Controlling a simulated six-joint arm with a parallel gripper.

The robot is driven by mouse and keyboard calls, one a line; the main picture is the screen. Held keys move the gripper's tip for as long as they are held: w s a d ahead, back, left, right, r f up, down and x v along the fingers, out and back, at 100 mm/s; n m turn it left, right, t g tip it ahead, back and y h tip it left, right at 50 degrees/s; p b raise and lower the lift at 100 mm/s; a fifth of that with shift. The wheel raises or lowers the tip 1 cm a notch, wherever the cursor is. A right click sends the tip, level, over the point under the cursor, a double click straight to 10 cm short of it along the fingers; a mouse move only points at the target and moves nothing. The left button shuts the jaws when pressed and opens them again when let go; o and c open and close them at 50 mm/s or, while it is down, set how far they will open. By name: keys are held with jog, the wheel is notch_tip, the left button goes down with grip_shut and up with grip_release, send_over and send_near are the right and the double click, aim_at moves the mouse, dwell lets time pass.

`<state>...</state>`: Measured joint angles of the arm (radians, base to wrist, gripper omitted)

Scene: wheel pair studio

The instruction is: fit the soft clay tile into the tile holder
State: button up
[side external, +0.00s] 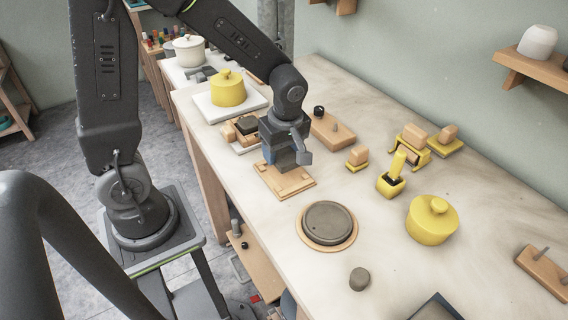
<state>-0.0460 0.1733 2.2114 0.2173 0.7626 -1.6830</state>
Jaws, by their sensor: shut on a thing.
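My gripper (287,158) points down over the near side of the table, shut on a grey piece that I take to be the soft clay tile. The jaws hide most of this piece, so its outline is hard to make out. Directly below is a flat, light wooden tile holder (299,190), lying on the table. The gripper and the held piece cover the holder's middle and far part. I cannot tell whether the piece touches the holder or hangs just above it.
A round grey disc (328,222) on a wooden base and a small grey lump (359,279) lie nearer. A yellow lidded pot (433,222), a yellow holder (391,185) and a wooden block (333,131) stand right. Another yellow pot (228,91) stands behind.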

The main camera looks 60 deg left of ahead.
jog(key=shift+w+d+f, duration=0.15)
jog(key=shift+d+f, duration=0.05)
jog(key=shift+d, duration=0.05)
jog(key=shift+f, duration=1.95)
jog(key=shift+f, duration=0.1)
jog(key=o, duration=1)
jog(key=shift+o, duration=0.2)
